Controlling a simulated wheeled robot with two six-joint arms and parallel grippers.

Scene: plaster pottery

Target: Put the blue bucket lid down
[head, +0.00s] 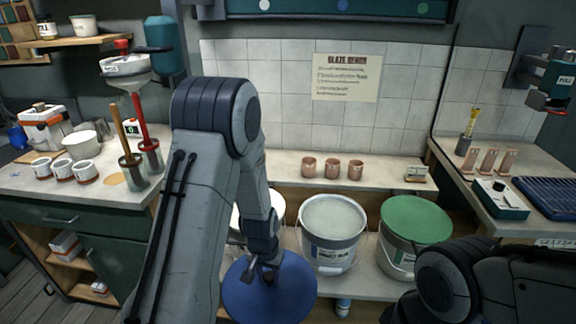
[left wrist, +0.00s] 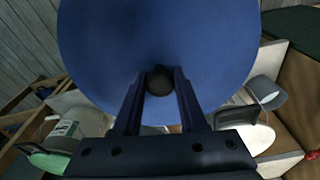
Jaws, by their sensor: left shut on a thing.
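The blue bucket lid (head: 295,298) is a flat round disc, held in front of the low shelf. My left gripper (head: 268,272) is shut on the lid's black knob, which shows between the two fingers in the left wrist view (left wrist: 159,80). The lid's blue face (left wrist: 160,35) fills the upper middle of that view. An open bucket of pale glaze (head: 332,218) stands uncovered behind and right of the lid. My right arm shows at the lower right of the head view, but its gripper is out of frame.
A bucket with a green lid (head: 416,220) stands right of the open one. Another pale bucket (head: 272,202) is partly hidden behind my left arm. Three pink cups (head: 332,168) stand on the back ledge. A counter (head: 110,194) with pots is at left.

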